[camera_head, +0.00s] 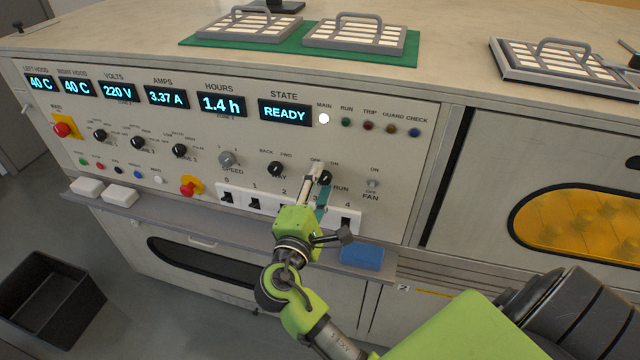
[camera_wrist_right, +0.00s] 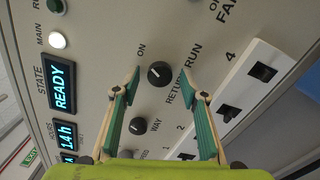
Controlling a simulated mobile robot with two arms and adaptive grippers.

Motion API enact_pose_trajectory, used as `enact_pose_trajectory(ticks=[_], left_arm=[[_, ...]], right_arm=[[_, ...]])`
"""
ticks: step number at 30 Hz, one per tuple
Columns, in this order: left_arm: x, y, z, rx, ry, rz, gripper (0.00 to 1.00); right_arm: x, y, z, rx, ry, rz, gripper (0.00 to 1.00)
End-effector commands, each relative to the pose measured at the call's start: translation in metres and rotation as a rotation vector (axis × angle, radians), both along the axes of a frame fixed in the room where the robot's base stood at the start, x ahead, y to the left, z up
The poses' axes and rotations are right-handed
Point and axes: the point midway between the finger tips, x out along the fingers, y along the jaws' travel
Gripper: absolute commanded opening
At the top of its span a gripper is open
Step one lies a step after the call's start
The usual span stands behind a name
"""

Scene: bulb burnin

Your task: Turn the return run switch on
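The return run switch is a black rotary knob (camera_wrist_right: 160,74) on the sloped control panel, with ON and RETURN RUN printed beside it in the right wrist view. In the head view the knob (camera_head: 326,178) is partly hidden by my right gripper. My right gripper (camera_wrist_right: 158,82) is open, with one green-padded finger on each side of the knob. I cannot tell whether the fingers touch it. In the head view the right gripper (camera_head: 318,186) reaches up to the panel from below. My left gripper is not in view.
The WAY knob (camera_wrist_right: 138,126) and the white strip of numbered black switches (camera_wrist_right: 229,113) sit close to the fingers. The FAN switch (camera_head: 373,183) is to the right. The STATE display (camera_head: 285,113) reads READY. A blue block (camera_head: 362,256) lies on the ledge below.

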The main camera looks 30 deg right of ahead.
Motion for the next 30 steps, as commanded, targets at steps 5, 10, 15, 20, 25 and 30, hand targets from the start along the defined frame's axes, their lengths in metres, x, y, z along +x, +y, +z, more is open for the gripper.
enact_pose_trajectory(ticks=[5,10,15,20,25,30], left_arm=[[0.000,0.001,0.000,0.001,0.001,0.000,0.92],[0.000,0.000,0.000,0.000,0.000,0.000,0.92],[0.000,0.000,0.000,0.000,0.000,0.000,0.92],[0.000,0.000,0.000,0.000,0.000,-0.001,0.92],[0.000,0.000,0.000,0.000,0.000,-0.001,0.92],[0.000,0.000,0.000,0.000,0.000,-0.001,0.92]], right_arm=[[-0.009,0.010,-0.001,0.002,0.001,0.000,0.40],[-0.030,0.036,-0.002,0.004,0.004,0.001,0.40],[-0.054,0.063,-0.002,0.003,0.003,0.001,0.40],[-0.070,0.082,-0.001,0.002,0.002,0.000,0.40],[-0.077,0.090,0.000,0.001,0.000,0.000,0.40],[-0.078,0.091,0.000,0.001,0.000,0.000,0.40]])
